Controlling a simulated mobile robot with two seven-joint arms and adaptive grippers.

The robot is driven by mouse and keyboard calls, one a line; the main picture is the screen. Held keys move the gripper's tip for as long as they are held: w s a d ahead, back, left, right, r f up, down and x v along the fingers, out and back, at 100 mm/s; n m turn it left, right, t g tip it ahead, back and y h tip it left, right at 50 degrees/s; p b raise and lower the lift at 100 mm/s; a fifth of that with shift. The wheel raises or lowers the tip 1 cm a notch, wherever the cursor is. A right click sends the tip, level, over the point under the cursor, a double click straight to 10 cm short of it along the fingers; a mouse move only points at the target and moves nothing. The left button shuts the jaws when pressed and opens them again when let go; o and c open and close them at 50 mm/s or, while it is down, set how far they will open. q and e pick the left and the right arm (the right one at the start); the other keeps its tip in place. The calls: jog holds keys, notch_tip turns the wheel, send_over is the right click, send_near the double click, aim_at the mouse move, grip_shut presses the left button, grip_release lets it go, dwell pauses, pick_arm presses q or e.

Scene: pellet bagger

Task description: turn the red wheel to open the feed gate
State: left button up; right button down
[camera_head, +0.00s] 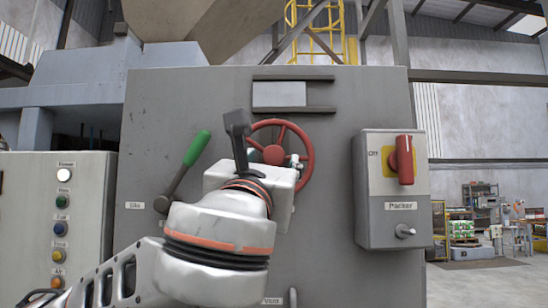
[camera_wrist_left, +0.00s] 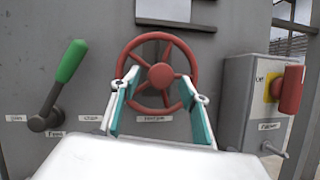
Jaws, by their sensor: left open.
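The red wheel (camera_head: 309,150) is a spoked ring with a round hub, mounted on the upright grey machine panel. In the left wrist view the wheel (camera_wrist_left: 161,76) faces me almost centred. My left gripper (camera_head: 278,163) is in front of the wheel and hides its lower left part in the head view. In the left wrist view the left gripper (camera_wrist_left: 159,82) is open, its fingers on either side of the hub, overlapping the rim. I cannot tell whether they touch it. A pale plate (camera_head: 279,94) sits between two dark rails above the wheel. My right gripper is out of view.
A green-handled lever (camera_head: 196,148) stands left of the wheel. A grey switch box (camera_head: 376,215) with a red knob (camera_head: 405,160) juts out to the right. A pale button box (camera_head: 90,190) is at the far left.

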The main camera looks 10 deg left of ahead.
aim_at(273, 160)
pick_arm(q)
jog(key=shift+x, duration=2)
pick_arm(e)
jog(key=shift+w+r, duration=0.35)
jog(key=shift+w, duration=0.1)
pick_arm(q)
grip_shut()
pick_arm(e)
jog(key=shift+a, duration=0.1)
pick_arm(q)
jog(key=shift+d, duration=0.1)
